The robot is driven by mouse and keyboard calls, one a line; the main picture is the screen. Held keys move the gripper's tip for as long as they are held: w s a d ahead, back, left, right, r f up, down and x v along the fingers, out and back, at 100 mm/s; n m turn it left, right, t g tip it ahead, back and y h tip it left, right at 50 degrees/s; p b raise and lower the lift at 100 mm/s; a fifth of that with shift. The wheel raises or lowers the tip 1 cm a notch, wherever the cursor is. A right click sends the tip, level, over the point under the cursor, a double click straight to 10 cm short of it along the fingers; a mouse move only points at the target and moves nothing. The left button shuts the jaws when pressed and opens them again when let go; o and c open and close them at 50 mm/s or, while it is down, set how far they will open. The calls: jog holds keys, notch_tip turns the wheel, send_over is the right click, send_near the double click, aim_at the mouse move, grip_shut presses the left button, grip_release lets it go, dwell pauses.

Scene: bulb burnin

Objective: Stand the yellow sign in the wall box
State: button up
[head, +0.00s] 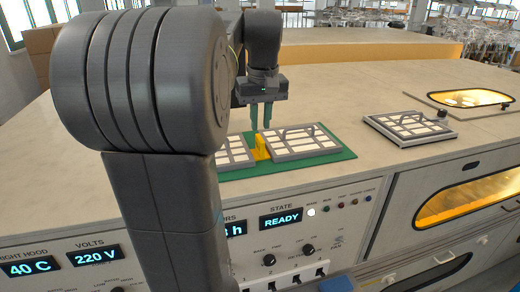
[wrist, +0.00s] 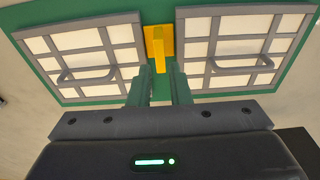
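The yellow sign (head: 261,148) stands on a green mat (head: 333,156), in the gap between two grey-framed panels. In the wrist view the yellow sign (wrist: 159,48) shows a flat base and a narrow upright part, just beyond the fingertips. My gripper (head: 261,124) points down over the sign, its two teal fingers apart with nothing between them. In the wrist view my gripper (wrist: 158,78) is open, its fingertips on either side of the line of the sign's upright part. I cannot make out a wall box in either view.
The left panel (wrist: 80,55) and right panel (wrist: 240,45) have raised handles close beside the fingers. Another panel (head: 409,127) lies to the right on the bench, near a lit window hatch (head: 472,98). A control front (head: 285,238) with displays faces me.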

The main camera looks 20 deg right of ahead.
aim_at(260, 138)
jog(key=f, duration=0.6)
jog(key=shift+w+f+p, duration=0.2)
jog(key=shift+w+p, duration=0.1)
jog(key=shift+p, duration=0.1)
jog(key=shift+c, duration=0.3)
grip_shut()
